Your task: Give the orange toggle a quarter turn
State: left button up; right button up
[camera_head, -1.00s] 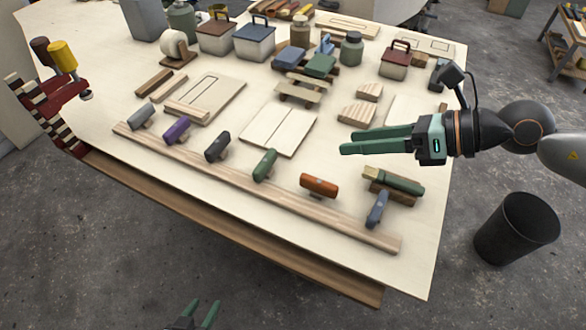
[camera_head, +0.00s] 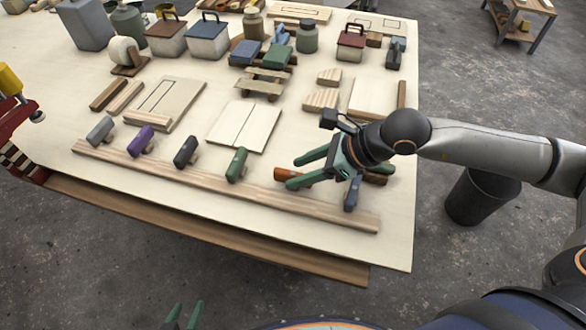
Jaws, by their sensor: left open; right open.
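The orange toggle (camera_head: 283,174) sits on the wooden rail (camera_head: 225,193) near the table's front edge, between the green toggle (camera_head: 237,165) and the blue-grey toggle (camera_head: 352,194). My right gripper (camera_head: 292,173) has its two green fingers apart, pointing left, above or around the orange toggle. The fingers hide the right part of the toggle; I cannot tell whether they touch it. My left gripper (camera_head: 182,316) shows only its green fingertips at the bottom edge, apart and empty, off the table.
Grey (camera_head: 100,130), purple (camera_head: 141,140) and black (camera_head: 186,151) toggles stand further left on the rail. Boards, boxes and jars cover the table's back. A dark bin (camera_head: 482,195) stands on the floor at the right.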

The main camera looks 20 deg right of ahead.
jog(key=shift+x, duration=1.2)
jog(key=shift+c, duration=0.3)
grip_shut()
